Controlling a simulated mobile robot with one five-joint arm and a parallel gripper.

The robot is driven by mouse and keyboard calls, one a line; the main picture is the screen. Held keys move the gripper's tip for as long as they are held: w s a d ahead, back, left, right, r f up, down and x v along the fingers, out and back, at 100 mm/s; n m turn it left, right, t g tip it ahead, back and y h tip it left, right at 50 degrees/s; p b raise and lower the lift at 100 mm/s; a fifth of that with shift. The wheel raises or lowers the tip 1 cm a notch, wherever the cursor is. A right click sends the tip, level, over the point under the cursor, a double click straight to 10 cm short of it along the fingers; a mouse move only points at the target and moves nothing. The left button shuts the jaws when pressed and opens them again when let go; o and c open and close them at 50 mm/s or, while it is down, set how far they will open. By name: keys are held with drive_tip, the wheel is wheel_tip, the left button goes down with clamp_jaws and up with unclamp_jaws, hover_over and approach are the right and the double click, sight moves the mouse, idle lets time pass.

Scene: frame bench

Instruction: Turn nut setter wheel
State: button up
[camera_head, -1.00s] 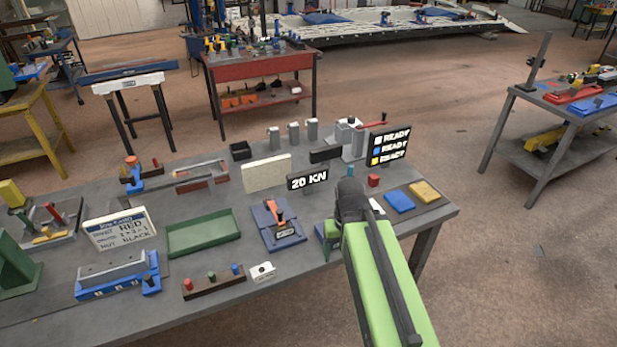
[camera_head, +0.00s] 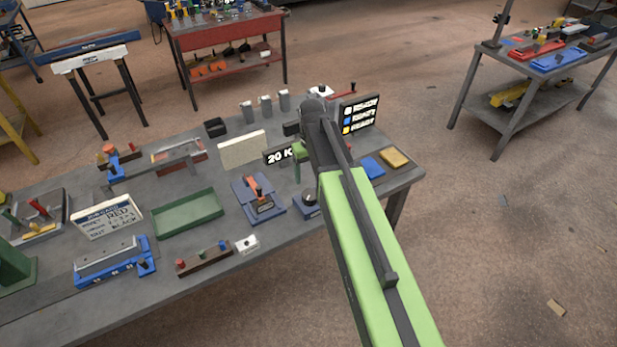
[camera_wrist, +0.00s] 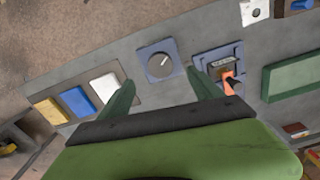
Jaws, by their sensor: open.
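A dark round knob with a pale pointer line, which may be the nut setter wheel, sits on a blue square base (camera_head: 308,208) near the front right of the bench. In the wrist view the knob (camera_wrist: 159,65) lies between the finger tips, seen from above. My gripper (camera_wrist: 160,80) is open and empty, its two green fingers spread on either side of the base in the picture. In the head view my gripper (camera_head: 299,160) appears above and behind the base. The gap between fingers and knob is hard to judge.
A blue device with an orange handle (camera_head: 259,196) stands just left of the knob. Blue (camera_head: 373,168) and yellow (camera_head: 394,158) blocks lie to the right. A green tray (camera_head: 187,212) is further left.

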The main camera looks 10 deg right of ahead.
drive_tip(key=p, duration=0.3)
approach(310, 194)
wheel_tip(310, 194, down, 10)
drive_tip(key=b, duration=1.8)
drive_tip(key=shift+f, duration=0.15)
drive_tip(key=c, duration=1.4)
drive_tip(key=shift+m, duration=2.2)
